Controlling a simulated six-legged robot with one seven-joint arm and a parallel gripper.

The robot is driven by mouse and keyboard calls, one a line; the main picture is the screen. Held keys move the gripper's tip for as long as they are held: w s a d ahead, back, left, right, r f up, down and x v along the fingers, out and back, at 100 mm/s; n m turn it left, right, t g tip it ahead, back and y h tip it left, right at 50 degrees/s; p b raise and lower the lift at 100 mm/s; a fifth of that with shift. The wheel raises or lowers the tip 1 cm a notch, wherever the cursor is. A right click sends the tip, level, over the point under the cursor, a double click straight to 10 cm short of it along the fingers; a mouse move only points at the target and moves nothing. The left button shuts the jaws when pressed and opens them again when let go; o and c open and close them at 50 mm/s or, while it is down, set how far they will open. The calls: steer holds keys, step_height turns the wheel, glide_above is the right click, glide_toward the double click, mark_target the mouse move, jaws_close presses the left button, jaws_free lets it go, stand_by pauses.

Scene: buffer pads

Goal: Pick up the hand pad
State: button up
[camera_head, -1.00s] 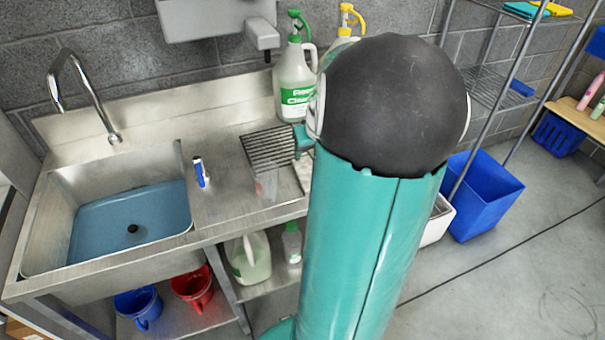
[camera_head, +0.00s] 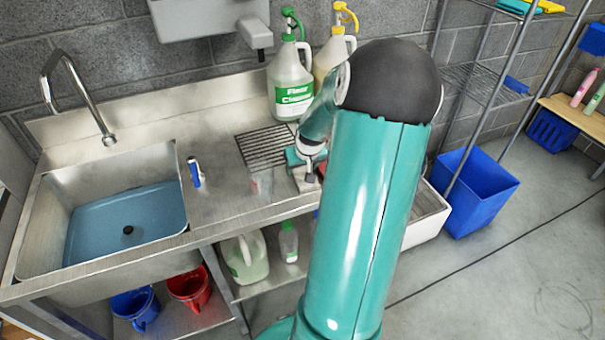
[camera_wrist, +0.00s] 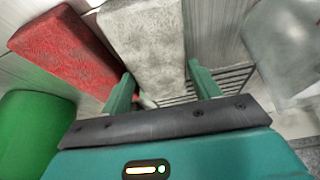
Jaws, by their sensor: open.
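A pale grey-white block-like pad (camera_wrist: 150,42) lies in the wrist view, beyond and between my gripper's two teal fingers. A red textured pad (camera_wrist: 62,50) lies to its left, outside the left finger. Which of them is the hand pad is not marked. My gripper (camera_wrist: 160,72) is open, with its fingers apart and no clear grip on either pad. In the head view the white pad (camera_head: 306,184) shows small on the steel counter, right of the sink, with my gripper (camera_head: 305,168) over it. My arm hides much of that spot.
A slotted drain (camera_head: 265,146) lies behind the pads. Cleaner jugs (camera_head: 290,80) stand at the wall. A green rounded object (camera_wrist: 32,130) is close at lower left in the wrist view. The sink (camera_head: 60,185) is further left.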

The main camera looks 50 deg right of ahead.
mark_target(302, 170)
steer(key=shift+c, duration=0.4)
steer(key=c, duration=0.6)
steer(key=shift+o, duration=0.2)
steer(key=shift+r, duration=0.5)
step_height(302, 170, up, 2)
steer(key=shift+r, duration=0.15)
steer(key=s+a+r, duration=0.9)
steer(key=a, duration=0.1)
steer(key=shift+s+r, duration=0.35)
